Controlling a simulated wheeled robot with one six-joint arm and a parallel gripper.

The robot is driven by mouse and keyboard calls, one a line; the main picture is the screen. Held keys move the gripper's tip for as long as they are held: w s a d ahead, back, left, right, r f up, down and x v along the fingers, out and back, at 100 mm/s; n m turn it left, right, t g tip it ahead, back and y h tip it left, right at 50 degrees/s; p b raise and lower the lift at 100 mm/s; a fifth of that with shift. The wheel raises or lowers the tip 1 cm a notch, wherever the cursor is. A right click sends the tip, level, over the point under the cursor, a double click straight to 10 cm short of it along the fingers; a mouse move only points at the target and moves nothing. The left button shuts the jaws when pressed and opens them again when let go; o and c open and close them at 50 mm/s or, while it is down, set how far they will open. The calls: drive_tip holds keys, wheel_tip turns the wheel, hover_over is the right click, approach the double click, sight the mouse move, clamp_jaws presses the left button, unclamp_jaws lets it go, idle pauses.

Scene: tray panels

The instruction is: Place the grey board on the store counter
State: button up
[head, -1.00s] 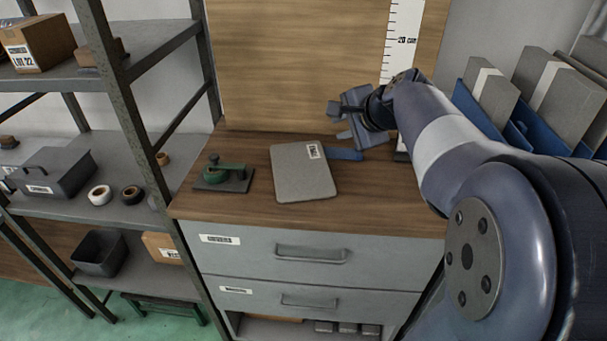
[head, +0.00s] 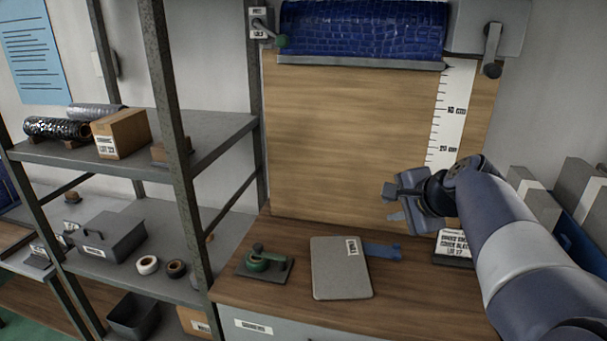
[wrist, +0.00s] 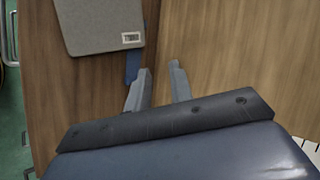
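The grey board (head: 338,270) lies flat on the wooden counter (head: 415,300), with a white label near its top right corner. A blue strip (head: 383,251) sticks out from beside its right edge. My gripper (head: 391,204) is above the counter, to the right of the board and apart from it. In the wrist view the board (wrist: 100,25) shows at the upper left, and my gripper's fingers (wrist: 158,82) are spread with nothing between them.
A green clamp-like tool (head: 264,260) stands left of the board. A dark block with a white label (head: 453,246) sits at the right. A shelf rack (head: 180,150) stands at the left. A wooden back panel (head: 350,150) with a ruler rises behind the counter.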

drive_tip(key=w+a+f+b, duration=0.1)
drive_tip(key=w+f+b, duration=0.5)
drive_tip(key=f, duration=0.5)
drive_tip(key=shift+a+f+b, duration=0.2)
drive_tip(key=shift+a+b, duration=0.2)
drive_tip(key=shift+b, duration=0.6)
